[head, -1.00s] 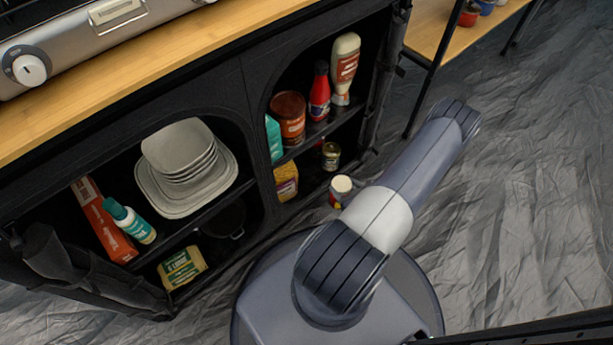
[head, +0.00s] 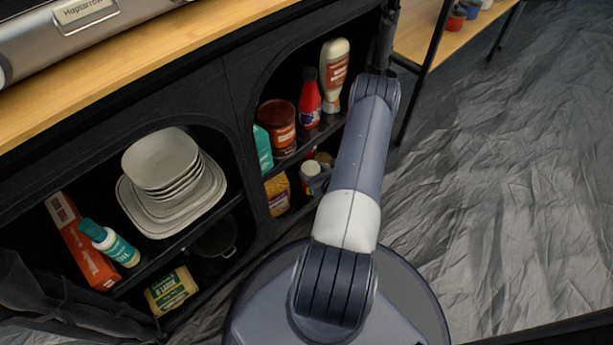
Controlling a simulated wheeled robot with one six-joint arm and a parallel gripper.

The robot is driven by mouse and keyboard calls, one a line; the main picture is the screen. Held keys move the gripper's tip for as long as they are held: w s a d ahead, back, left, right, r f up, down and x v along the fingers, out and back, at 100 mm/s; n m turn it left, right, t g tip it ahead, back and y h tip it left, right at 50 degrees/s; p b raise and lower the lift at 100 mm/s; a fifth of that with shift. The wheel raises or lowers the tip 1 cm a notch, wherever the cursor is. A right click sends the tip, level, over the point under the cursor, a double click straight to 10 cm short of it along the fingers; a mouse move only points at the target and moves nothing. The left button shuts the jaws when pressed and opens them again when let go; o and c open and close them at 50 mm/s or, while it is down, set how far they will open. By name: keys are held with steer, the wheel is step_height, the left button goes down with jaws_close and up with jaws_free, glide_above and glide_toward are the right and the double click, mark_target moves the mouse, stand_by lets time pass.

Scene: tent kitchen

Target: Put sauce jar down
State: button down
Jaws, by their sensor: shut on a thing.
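The sauce jar (head: 310,172), with a pale lid, is at the mouth of the right cabinet's lower compartment. My gripper (head: 319,182) is shut on it, mostly hidden behind my forearm. The jar's lower part is hard to see, so I cannot tell whether it touches the shelf. A small jar with a gold-brown lid (head: 324,158) stands just behind and to the right, partly covered.
A yellow package (head: 277,195) stands left of the sauce jar on the lower level. The cabinet's divider (head: 245,150) is to the left.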

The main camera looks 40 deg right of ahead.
steer(key=w, duration=0.3)
steer(key=w+b, duration=0.1)
steer(key=w, duration=0.1)
steer(key=shift+d, duration=0.35)
steer(key=f, duration=0.1)
steer(key=f+b, duration=0.1)
steer(key=shift+s+f, duration=0.3)
steer(key=shift+f+b, duration=1.05)
steer(key=shift+f, duration=1.1)
steer(key=shift+f, duration=0.15)
steer(key=shift+c, duration=2.3)
jaws_free()
